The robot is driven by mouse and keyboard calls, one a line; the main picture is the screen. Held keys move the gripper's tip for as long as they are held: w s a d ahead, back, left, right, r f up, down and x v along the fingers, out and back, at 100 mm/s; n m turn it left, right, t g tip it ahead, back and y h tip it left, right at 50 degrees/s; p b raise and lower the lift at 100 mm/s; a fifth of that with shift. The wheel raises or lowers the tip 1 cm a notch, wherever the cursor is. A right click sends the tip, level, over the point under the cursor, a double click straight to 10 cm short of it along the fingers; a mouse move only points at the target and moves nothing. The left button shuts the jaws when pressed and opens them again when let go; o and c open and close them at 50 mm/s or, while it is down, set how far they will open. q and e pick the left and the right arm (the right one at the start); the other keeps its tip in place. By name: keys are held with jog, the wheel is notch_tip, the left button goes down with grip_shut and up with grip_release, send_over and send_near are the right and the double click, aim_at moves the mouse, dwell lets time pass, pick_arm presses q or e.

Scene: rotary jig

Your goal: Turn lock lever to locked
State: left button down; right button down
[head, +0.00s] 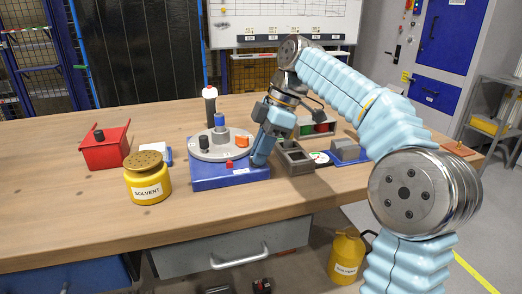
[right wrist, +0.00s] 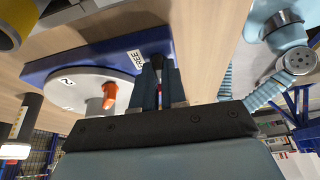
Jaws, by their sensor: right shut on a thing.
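The rotary jig has a blue base (head: 205,180) and a round grey disc (head: 212,154). The disc carries a blue-topped post (head: 220,120), a black knob (head: 204,143) and an orange block (head: 243,141). My right gripper (head: 260,158) reaches down at the right side of the base. In the right wrist view its fingers (right wrist: 160,85) are shut on the dark knob of the lock lever (right wrist: 157,62), beside a white FREE label (right wrist: 135,58) on the base. In the head view the fingers hide the lever. My left gripper is not in view.
A yellow solvent jar (head: 147,183) and a red box (head: 105,150) stand left of the jig. Grey bins (head: 294,160) sit close on the right. The table's front left (head: 60,210) is clear.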

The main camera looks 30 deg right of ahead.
jog(key=shift+n, duration=0.3)
dwell(0.4)
jog(key=c, duration=1.2)
grip_release()
